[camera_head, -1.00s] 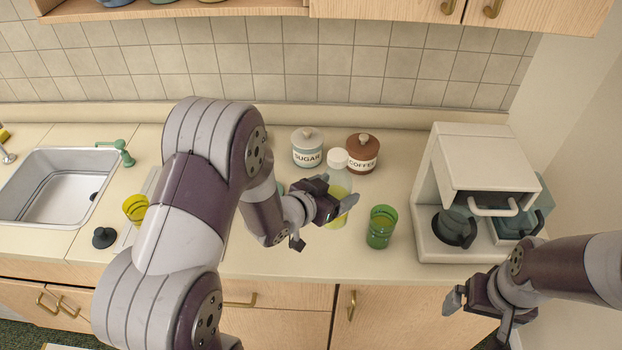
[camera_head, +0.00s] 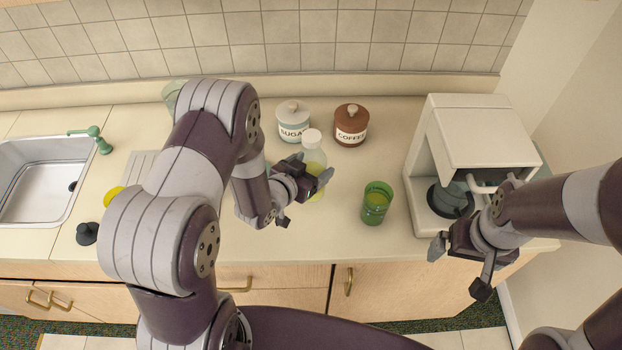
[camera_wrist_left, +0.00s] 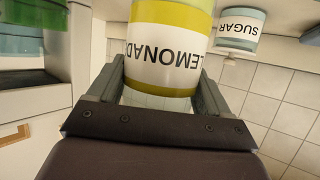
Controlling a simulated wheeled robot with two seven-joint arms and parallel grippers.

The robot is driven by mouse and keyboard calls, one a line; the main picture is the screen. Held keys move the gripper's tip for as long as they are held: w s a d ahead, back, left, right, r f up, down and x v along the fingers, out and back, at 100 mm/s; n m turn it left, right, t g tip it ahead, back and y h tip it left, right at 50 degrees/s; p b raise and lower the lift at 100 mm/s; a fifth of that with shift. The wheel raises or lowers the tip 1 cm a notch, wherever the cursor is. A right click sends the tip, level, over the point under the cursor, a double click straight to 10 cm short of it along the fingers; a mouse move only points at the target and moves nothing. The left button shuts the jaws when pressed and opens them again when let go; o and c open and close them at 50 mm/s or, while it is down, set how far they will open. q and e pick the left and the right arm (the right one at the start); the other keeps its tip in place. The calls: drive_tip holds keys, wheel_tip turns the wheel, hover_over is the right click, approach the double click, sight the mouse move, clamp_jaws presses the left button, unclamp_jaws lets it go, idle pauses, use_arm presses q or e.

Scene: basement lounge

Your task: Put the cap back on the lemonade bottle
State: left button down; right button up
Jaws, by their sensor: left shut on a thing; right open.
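The lemonade bottle (camera_head: 315,160) stands upright on the counter, clear with yellow-green liquid low in it. A white cap (camera_head: 312,138) shows at its top; I cannot tell whether it is seated or only resting there. My left gripper (camera_head: 305,198) is shut on the bottle's body from the front left. My right gripper (camera_head: 460,268) is open and empty, low in front of the coffee maker.
The sugar jar (camera_head: 293,124) and coffee jar (camera_head: 351,126) stand behind the bottle. A green glass (camera_head: 375,205) stands to its right, then the white coffee maker (camera_head: 483,140). A sink (camera_head: 40,180), a black knobbed item (camera_head: 87,234) and a partly hidden yellow cup (camera_head: 113,194) are left.

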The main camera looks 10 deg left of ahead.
use_arm(q)
drive_tip(key=shift+s+d+r, duration=0.1)
drive_tip(key=shift+s+d, duration=0.05)
drive_tip(key=shift+s, duration=0.1)
drive_tip(key=shift+f, duration=0.3)
wheel_tip(320, 180, down, 4)
drive_tip(key=shift+w+r, duration=0.15)
drive_tip(key=shift+r, duration=0.1)
drive_tip(key=shift+f, duration=0.1)
use_arm(e)
drive_tip(key=shift+s+r, duration=0.15)
drive_tip(key=shift+r, duration=0.1)
use_arm(q)
drive_tip(key=shift+f, duration=0.25)
unclamp_jaws()
use_arm(e)
drive_tip(key=shift+f, duration=0.2)
use_arm(q)
drive_tip(key=shift+r, duration=0.1)
